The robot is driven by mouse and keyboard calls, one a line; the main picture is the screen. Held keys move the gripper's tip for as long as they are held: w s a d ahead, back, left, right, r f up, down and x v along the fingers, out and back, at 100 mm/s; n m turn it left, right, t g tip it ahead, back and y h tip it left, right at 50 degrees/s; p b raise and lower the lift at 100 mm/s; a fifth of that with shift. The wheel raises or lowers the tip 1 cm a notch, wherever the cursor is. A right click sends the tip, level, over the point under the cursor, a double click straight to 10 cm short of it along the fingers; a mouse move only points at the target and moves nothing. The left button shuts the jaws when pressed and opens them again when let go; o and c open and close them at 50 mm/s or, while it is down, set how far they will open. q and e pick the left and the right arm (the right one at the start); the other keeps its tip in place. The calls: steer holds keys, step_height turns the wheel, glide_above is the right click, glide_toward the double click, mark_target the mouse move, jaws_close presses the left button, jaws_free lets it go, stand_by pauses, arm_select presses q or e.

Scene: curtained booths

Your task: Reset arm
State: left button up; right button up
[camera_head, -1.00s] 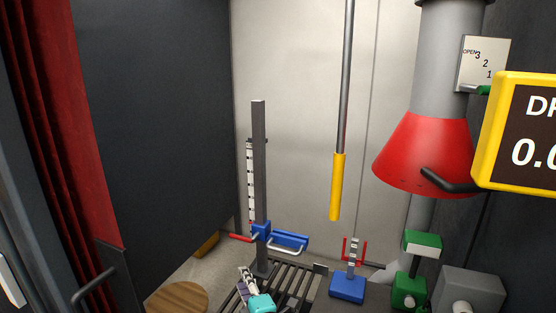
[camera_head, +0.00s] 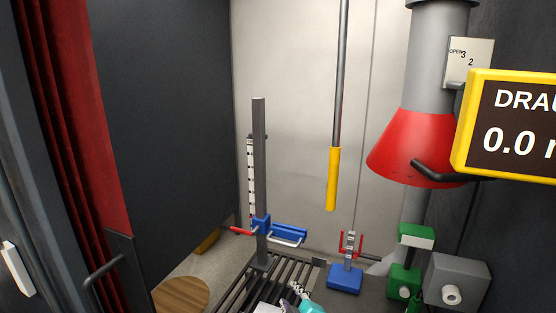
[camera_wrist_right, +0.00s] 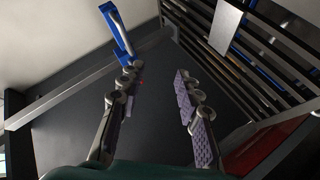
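My right gripper (camera_head: 297,290) shows only in part at the bottom edge of the head view, with its teal wrist cut off by the frame. In the right wrist view the right gripper (camera_wrist_right: 157,82) has its two purple-padded fingers spread apart, with nothing between them. A blue part (camera_wrist_right: 118,30) shows beyond the tip of the left-hand finger; I cannot tell whether they touch. My left gripper is in neither view.
A grey post with a blue slider (camera_head: 261,222) stands by a slatted grate (camera_head: 290,270). A yellow-handled rod (camera_head: 333,180) hangs behind. A red hood (camera_head: 410,140), draught display (camera_head: 515,125), green device (camera_head: 405,278) and blue-based stand (camera_head: 345,280) are at right. A round wooden top (camera_head: 180,294) is lower left.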

steer(key=s+d+f+m+g+h, duration=0.1)
steer(key=s+d+f+m+g, duration=0.2)
steer(key=s+d+m, duration=0.3)
steer(key=s+d+f+m+g+h, duration=0.2)
steer(key=s+d+m, duration=0.5)
steer(key=s, duration=0.6)
steer(key=shift+s+d+f+g, duration=0.3)
steer(key=shift+d+f+g, duration=0.2)
steer(key=shift+d+f, duration=0.25)
steer(key=shift+a, duration=0.1)
